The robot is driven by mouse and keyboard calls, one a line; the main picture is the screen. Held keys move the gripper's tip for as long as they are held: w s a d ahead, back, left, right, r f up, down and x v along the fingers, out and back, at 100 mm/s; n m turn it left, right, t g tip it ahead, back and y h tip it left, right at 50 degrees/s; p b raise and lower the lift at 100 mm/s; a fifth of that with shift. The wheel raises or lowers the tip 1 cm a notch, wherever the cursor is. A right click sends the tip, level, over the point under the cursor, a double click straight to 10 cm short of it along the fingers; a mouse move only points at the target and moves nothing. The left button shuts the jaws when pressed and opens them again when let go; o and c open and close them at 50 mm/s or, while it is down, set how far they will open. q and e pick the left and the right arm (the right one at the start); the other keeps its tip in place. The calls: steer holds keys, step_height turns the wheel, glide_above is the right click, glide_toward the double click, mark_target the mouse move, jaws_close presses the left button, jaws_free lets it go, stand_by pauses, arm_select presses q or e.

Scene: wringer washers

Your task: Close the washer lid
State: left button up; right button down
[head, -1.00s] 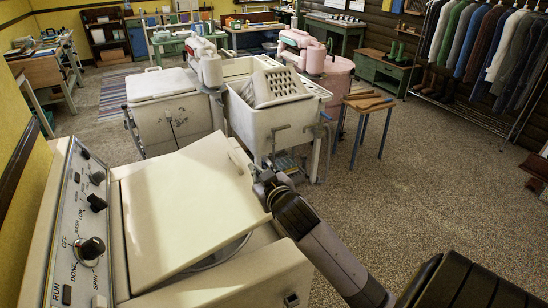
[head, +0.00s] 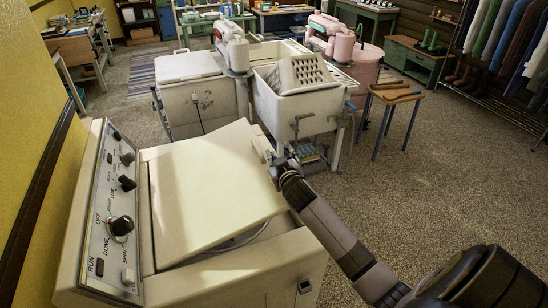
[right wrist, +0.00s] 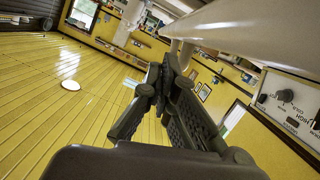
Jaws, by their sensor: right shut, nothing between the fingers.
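The near washer (head: 235,285) is cream white, with a control panel along its left side. Its square lid (head: 215,185) is partly open, tilted over the tub opening. A dark gap and the tub rim (head: 240,241) show under its near right edge. My right gripper (head: 283,163) is at the lid's right side, near its far right corner; I cannot tell if it touches. In the right wrist view the right gripper (right wrist: 162,75) is shut and empty, below a pale edge that looks like the lid. My left gripper is not in view.
A control panel (head: 118,215) with dark knobs stands beside the lid. A second washer (head: 200,100) and a white sink (head: 298,108) with a washboard stand just behind. A wooden stool (head: 393,98) is farther right. The floor on the right is clear.

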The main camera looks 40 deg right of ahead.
steer(key=shift+s+f, duration=0.1)
steer(key=shift+f, duration=0.3)
arm_select(q)
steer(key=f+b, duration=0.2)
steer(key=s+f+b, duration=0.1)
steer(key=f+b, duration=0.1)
steer(key=b, duration=0.1)
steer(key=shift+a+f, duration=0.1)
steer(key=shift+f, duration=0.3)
arm_select(e)
step_height(320, 180, down, 8)
steer(key=d, duration=0.2)
steer(key=shift+s+d+m, duration=0.2)
steer(key=shift+s+m, duration=0.05)
steer(key=shift+m, duration=0.15)
steer(key=shift+a, duration=0.1)
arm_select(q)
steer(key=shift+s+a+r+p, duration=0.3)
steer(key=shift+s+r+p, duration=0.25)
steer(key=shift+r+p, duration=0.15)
arm_select(e)
steer(key=s+a+r, duration=0.2)
steer(key=s+r, duration=0.4)
steer(key=s, duration=0.3)
steer(key=shift+s+a+r, duration=0.2)
steer(key=shift+a, duration=0.05)
